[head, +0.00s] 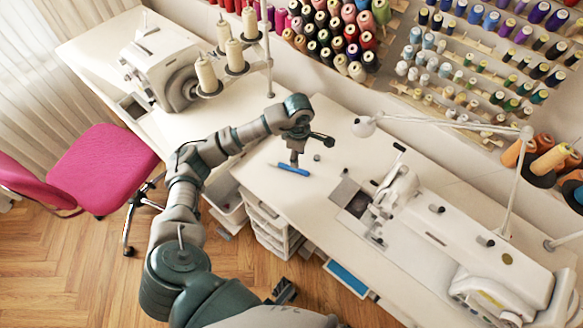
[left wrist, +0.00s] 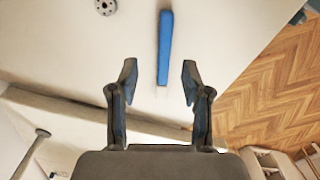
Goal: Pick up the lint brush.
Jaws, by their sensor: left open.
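The lint brush, a slim blue bar, lies flat on the white table (head: 345,205) in the head view (head: 290,169). In the left wrist view the lint brush (left wrist: 165,45) points lengthwise away from the gripper, its near end in line with the gap between the fingertips. My left gripper (head: 294,163) is above the brush, pointing down. In the left wrist view its two fingers (left wrist: 159,80) are spread apart with nothing held between them. I cannot tell the exact height of the fingertips over the brush. My right gripper is not in view.
A small grey bobbin (head: 317,157) lies beside the brush. A white sewing machine (head: 440,230) stands to the right, and another machine (head: 160,65) with thread cones at the upper left. A lamp arm (head: 450,123) spans the back. A pink chair (head: 100,170) is left.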

